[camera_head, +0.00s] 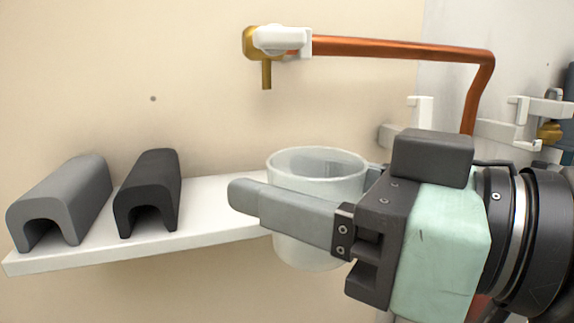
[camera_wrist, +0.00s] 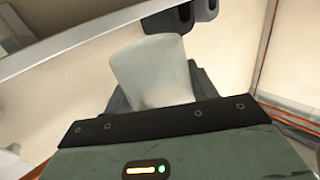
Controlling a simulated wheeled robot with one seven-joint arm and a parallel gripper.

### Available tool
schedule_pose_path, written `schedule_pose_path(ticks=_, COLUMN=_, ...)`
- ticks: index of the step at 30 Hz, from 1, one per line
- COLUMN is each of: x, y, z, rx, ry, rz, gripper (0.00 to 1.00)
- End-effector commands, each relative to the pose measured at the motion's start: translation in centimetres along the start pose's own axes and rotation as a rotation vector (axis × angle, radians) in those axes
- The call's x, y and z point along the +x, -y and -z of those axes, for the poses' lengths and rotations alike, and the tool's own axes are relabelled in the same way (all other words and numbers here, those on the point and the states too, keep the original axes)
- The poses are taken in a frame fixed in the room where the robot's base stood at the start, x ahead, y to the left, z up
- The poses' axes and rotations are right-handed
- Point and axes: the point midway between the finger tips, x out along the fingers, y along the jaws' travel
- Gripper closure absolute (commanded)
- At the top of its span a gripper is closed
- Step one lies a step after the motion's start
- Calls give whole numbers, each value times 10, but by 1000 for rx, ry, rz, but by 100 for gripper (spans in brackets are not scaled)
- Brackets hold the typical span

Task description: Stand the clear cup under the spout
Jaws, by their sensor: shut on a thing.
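The clear cup (camera_head: 318,165) is a frosted, see-through tumbler, upright and mouth up. My gripper (camera_head: 290,215) comes in from the right and is shut around the cup's sides; one finger crosses the front of the cup. In the wrist view the cup (camera_wrist: 150,72) stands between my gripper's fingers (camera_wrist: 152,85). The spout (camera_head: 266,74) is a short brass outlet pointing down from a valve on the back wall. In the head view the cup is lower than the spout and a little to its right. I cannot tell their depth difference.
A white shelf (camera_head: 215,195) runs along the wall behind the cup. A grey channel block (camera_head: 65,195) and a black one (camera_head: 148,190) stand on its left part. A copper pipe (camera_head: 400,49) runs right from the valve and bends down. White clips (camera_head: 420,110) are at right.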

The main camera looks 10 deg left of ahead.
Motion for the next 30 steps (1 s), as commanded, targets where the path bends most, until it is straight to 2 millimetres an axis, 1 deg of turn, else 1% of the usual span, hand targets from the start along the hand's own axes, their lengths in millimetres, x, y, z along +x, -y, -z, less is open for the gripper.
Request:
schedule_pose_path(ticks=8, x=3, y=-2, z=-1, rx=0, ry=-2, rz=2, gripper=65)
schedule_pose_path(ticks=25, x=21, y=-17, z=-2, rx=-2, ry=-2, rz=-1, gripper=65)
schedule_pose_path(ticks=30, x=29, y=-22, z=-1, rx=-1, ry=-2, rz=0, gripper=65)
